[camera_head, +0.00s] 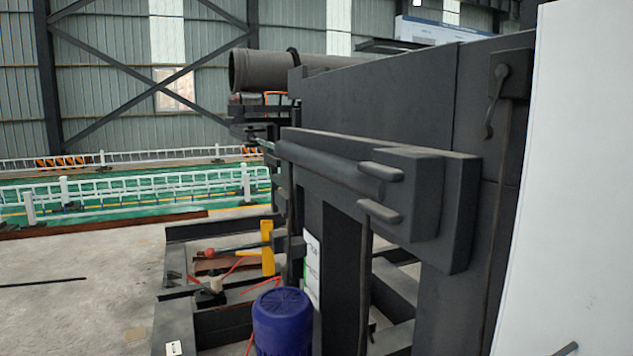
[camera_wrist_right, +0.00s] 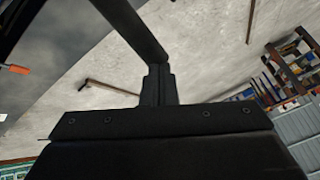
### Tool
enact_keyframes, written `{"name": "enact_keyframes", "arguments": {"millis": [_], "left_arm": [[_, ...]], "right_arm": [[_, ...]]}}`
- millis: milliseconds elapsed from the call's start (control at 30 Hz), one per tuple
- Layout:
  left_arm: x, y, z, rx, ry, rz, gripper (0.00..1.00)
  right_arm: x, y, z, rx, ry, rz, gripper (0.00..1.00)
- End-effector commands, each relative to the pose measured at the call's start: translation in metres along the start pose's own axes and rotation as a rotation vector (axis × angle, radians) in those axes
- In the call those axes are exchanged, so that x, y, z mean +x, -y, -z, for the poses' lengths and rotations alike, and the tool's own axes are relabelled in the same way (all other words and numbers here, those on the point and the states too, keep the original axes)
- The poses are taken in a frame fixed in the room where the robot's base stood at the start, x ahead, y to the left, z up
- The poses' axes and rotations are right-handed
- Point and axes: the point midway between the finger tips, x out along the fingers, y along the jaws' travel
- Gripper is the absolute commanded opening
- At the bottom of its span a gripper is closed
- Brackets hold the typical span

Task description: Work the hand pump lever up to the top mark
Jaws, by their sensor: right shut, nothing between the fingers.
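In the head view, a dark rod with a red ball end (camera_head: 210,252) sticks out to the left at low height, nearly level with a slight upward slope to the right. It looks like the pump lever. A yellow upright piece (camera_head: 267,262) stands at its right end. No top mark can be made out. My right gripper (camera_wrist_right: 158,76) shows in the right wrist view with its fingers together and nothing between them. A dark bar (camera_wrist_right: 132,25) runs up and left from just beyond the fingertips; I cannot tell whether they touch. The left gripper is not in view.
A blue cylindrical motor (camera_head: 282,322) stands below the yellow piece, beside a white label plate (camera_head: 311,262). A large dark machine frame (camera_head: 380,95) with a thick rod (camera_head: 325,170) fills the middle and right. A white panel (camera_head: 570,180) blocks the far right. Floor at lower left is open.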

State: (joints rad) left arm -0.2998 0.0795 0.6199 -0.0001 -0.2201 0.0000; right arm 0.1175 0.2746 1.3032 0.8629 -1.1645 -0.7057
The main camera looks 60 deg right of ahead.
Motion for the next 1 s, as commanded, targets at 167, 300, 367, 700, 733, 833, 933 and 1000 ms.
{"name": "enact_keyframes", "arguments": {"millis": [167,300,367,700,733,833,933,1000], "left_arm": [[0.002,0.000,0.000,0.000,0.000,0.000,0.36],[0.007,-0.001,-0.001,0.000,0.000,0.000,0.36],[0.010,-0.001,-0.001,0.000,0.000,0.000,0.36],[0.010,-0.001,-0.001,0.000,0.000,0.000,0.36],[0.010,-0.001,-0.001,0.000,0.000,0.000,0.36],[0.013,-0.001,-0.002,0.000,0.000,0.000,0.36],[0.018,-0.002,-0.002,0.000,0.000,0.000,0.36],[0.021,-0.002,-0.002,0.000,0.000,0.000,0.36]], "right_arm": [[0.002,0.000,-0.001,0.000,0.000,0.000,0.00],[0.009,-0.001,-0.002,0.000,0.000,0.000,0.00],[0.013,-0.001,-0.002,0.000,0.000,0.000,0.00],[0.014,-0.001,-0.001,0.000,0.000,-0.001,0.00],[0.014,-0.001,-0.001,0.000,0.000,-0.001,0.00],[0.018,-0.001,-0.002,0.000,0.000,-0.001,0.00],[0.024,-0.002,-0.003,0.000,0.000,0.000,0.00],[0.027,-0.002,-0.003,0.000,0.000,0.000,0.00]]}}
